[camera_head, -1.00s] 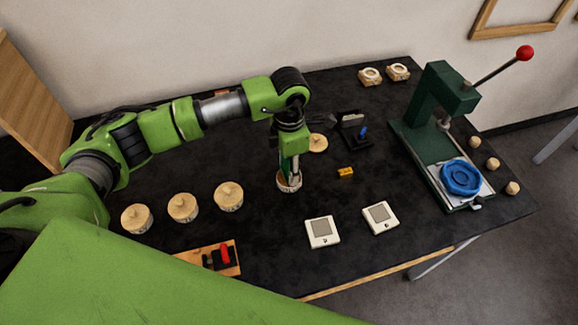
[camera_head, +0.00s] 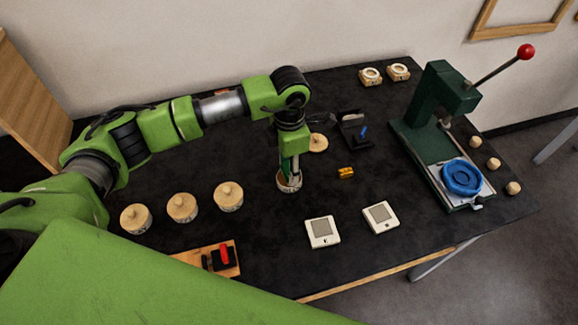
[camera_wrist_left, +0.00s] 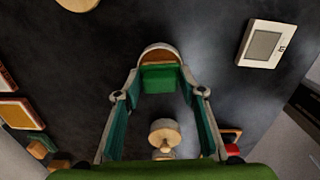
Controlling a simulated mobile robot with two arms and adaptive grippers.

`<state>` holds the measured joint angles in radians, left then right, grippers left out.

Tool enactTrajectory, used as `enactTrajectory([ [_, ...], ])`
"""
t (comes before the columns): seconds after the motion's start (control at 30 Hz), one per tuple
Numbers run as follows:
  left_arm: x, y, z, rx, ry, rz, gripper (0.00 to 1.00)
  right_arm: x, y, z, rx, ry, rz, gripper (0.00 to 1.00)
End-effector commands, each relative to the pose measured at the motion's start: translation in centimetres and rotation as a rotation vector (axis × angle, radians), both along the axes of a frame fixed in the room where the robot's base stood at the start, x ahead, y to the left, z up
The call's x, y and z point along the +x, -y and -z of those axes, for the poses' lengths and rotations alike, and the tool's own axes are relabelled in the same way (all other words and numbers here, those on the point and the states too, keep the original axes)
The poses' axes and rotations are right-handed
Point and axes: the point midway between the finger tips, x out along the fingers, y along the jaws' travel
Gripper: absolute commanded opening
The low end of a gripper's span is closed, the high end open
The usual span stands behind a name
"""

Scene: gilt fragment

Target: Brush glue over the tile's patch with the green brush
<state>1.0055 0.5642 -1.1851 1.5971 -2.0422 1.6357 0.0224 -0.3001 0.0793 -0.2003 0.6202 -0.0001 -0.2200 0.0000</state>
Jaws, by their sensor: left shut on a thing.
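My left gripper (camera_head: 289,168) points down over an open round pot (camera_head: 289,184) near the table's middle. It is shut on a green thing (camera_wrist_left: 160,78), which looks like the green brush. Its lower end is at or in the pot's mouth; the bristles are hidden. Two white tiles, a left one (camera_head: 322,232) and a right one (camera_head: 380,217), lie flat to the right of the pot, each with a grey square patch. One tile also shows at the upper right of the left wrist view (camera_wrist_left: 264,44). My right gripper is not in view.
Three lidded pots (camera_head: 182,208) stand in a row at left. A loose wooden lid (camera_head: 318,143) lies behind the gripper. A yellow block (camera_head: 345,172), a black stand (camera_head: 354,130) and a green press (camera_head: 440,110) are at right. The table around the tiles is clear.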

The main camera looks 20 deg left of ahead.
Motion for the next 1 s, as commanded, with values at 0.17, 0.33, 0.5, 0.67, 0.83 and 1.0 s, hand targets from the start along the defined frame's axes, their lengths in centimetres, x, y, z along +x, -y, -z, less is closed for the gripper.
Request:
enactTrajectory([
  [0.17, -0.1, 0.0, 0.2, 0.0, -0.004, 0.0, 0.2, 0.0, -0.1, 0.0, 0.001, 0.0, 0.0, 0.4],
  [0.33, -0.2, 0.0, 0.2, 0.001, -0.005, 0.001, 0.2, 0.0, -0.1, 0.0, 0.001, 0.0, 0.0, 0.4],
  [0.5, -0.1, 0.0, -0.6, 0.001, -0.003, 0.0, 0.2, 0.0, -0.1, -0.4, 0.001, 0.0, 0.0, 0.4],
  [0.67, -0.1, 0.0, -2.0, 0.0, -0.003, 0.0, 0.2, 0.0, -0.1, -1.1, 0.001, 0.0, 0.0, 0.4],
  [0.83, 0.0, 0.0, -3.3, 0.0, -0.001, 0.0, 0.2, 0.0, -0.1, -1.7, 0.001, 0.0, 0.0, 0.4],
  [1.0, 0.0, 0.0, -4.8, 0.0, 0.0, 0.0, 0.2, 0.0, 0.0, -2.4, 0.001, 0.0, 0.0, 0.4],
])
